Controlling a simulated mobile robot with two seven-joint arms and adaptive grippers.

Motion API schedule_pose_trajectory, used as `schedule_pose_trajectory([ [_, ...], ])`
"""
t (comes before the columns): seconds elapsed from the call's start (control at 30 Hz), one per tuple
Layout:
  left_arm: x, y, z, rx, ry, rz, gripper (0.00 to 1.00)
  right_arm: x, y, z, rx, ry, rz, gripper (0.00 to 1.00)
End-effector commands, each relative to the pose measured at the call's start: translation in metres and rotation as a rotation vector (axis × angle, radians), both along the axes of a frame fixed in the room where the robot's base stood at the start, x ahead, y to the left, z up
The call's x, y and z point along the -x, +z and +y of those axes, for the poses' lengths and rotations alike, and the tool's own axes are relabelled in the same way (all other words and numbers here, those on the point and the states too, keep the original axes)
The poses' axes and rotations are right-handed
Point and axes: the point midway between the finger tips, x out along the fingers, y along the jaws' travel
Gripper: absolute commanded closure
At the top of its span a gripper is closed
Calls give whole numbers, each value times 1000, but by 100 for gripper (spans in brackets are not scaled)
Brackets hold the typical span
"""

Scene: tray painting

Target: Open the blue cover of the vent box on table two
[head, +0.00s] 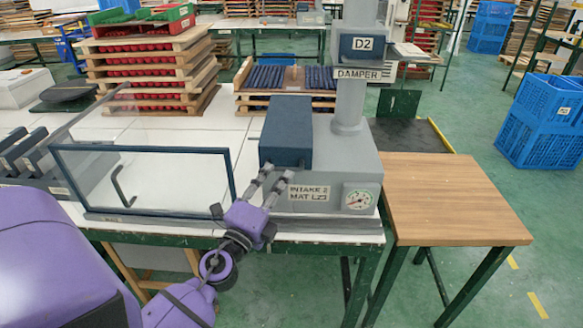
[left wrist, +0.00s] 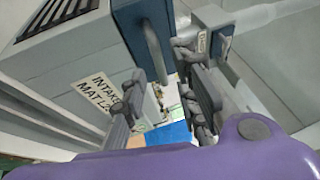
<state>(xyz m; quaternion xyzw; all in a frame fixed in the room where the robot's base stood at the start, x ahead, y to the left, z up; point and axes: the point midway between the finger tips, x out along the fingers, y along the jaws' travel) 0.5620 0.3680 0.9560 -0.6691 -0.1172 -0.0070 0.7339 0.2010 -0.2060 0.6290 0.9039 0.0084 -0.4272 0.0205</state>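The vent box is a grey box (head: 365,168) with a label reading "INTAKE 2", a round gauge and a thick pipe on top. It stands at the right end of the white table. Its blue cover (head: 290,118) sits over the box's left part and looks shut. My left gripper (head: 270,183) is just in front of the cover's lower front edge. In the left wrist view, my gripper's fingers (left wrist: 165,103) are apart, and a grey bar handle (left wrist: 152,52) on the blue cover (left wrist: 133,22) shows just beyond them. Contact cannot be told. My right gripper is not in view.
A glass door with a blue frame (head: 143,150) stands left of the box, close to my left arm. A bare wooden table (head: 455,195) stands at the right. Stacked trays of red items (head: 150,75) and a rack of blue items (head: 285,82) are behind.

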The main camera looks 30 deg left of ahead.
Motion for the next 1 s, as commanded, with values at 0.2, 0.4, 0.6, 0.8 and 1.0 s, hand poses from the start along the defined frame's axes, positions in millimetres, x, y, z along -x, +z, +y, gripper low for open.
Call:
schedule_pose_trajectory([
  [0.2, -34, 10, 5, 1, -1, -4, 72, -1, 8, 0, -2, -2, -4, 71],
  [0.4, -47, 9, 7, 2, 1, 0, 72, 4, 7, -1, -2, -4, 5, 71],
  [0.6, -47, 8, 7, 3, 1, 0, 72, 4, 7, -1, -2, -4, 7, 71],
  [0.8, -47, 8, 7, 3, 1, 0, 92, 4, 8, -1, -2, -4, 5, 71],
  [1.0, -47, 8, 7, 2, 1, 1, 100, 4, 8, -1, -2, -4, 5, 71],
])
